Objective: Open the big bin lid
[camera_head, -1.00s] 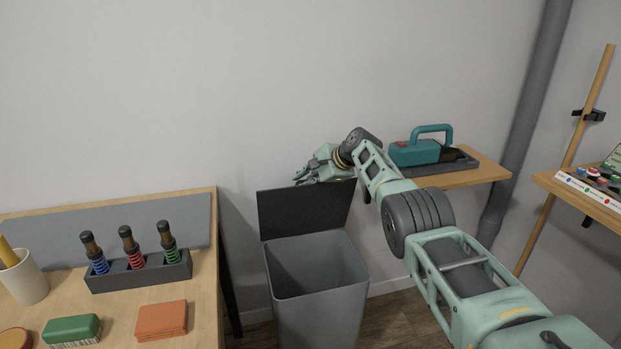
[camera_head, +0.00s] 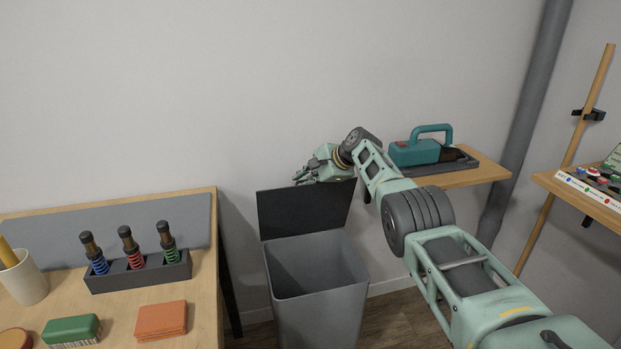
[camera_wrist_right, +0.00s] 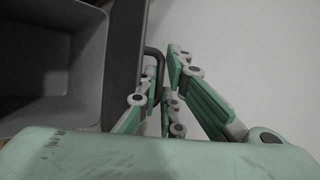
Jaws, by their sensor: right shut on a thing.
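The big grey bin (camera_head: 320,318) stands on the floor in the middle of the head view. Its dark lid (camera_head: 303,212) stands up at the bin's back edge, so the bin's mouth is open. The inside that shows looks empty. My right gripper (camera_head: 304,178) is at the top edge of the lid. In the right wrist view, the fingers (camera_wrist_right: 164,78) are shut around a dark looped handle (camera_wrist_right: 157,56) on the lid's outer face (camera_wrist_right: 126,45). The bin's grey inside (camera_wrist_right: 35,60) shows at the left there. My left gripper is not in view.
A wooden table (camera_head: 215,260) at left holds a rack (camera_head: 140,273) of three shock absorbers, a cup, a green block and orange pads. A wall shelf (camera_head: 480,172) behind my right arm carries a teal tool (camera_head: 415,152). A grey pipe (camera_head: 525,110) rises at right.

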